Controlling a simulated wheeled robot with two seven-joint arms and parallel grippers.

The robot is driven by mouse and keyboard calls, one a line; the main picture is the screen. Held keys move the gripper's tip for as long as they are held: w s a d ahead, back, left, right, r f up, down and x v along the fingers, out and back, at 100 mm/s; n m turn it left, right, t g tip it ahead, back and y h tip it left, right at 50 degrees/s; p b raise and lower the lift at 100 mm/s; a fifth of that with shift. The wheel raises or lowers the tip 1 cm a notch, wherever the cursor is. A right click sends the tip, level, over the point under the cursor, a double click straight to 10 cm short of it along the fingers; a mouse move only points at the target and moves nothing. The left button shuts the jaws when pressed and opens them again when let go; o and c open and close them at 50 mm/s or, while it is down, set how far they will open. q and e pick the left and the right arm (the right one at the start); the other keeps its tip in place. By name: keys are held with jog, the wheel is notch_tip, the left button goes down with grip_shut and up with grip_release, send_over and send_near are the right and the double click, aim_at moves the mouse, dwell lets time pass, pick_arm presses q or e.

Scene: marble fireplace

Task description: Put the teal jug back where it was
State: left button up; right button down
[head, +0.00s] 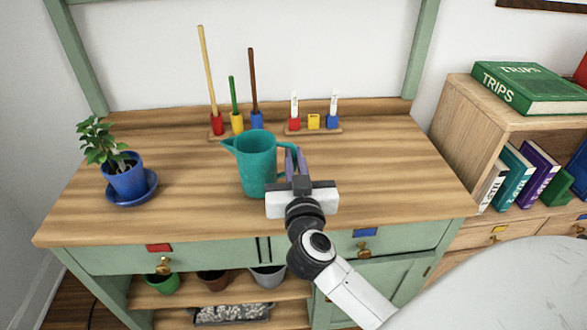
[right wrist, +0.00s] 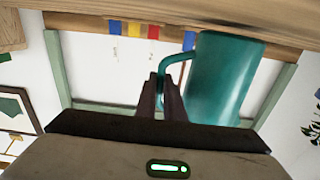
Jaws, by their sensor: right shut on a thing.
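The teal jug (head: 256,168) is upright over the middle of the wooden bench top, its spout to the left and its handle to the right. I cannot tell whether its base touches the wood. My right gripper (head: 294,166) is shut on the jug's handle. In the right wrist view, the fingers (right wrist: 169,92) meet at the handle, and the jug (right wrist: 222,75) hangs to the right of them. My left gripper is not in view.
A plant in a blue pot (head: 125,178) stands on the bench at the left. Behind the jug are a rack of colored holders with rods (head: 237,124) and a smaller marker rack (head: 313,124). The bench top (head: 390,180) is clear at right. A bookshelf (head: 470,125) stands beyond.

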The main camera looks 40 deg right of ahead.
jog(key=shift+f, duration=0.5)
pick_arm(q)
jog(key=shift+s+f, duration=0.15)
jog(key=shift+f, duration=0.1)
pick_arm(e)
jog(key=shift+r, duration=0.15)
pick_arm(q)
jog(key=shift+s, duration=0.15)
pick_arm(e)
jog(key=c, duration=1.9)
grip_release()
jog(key=shift+f, duration=0.2)
jog(key=shift+o, duration=0.2)
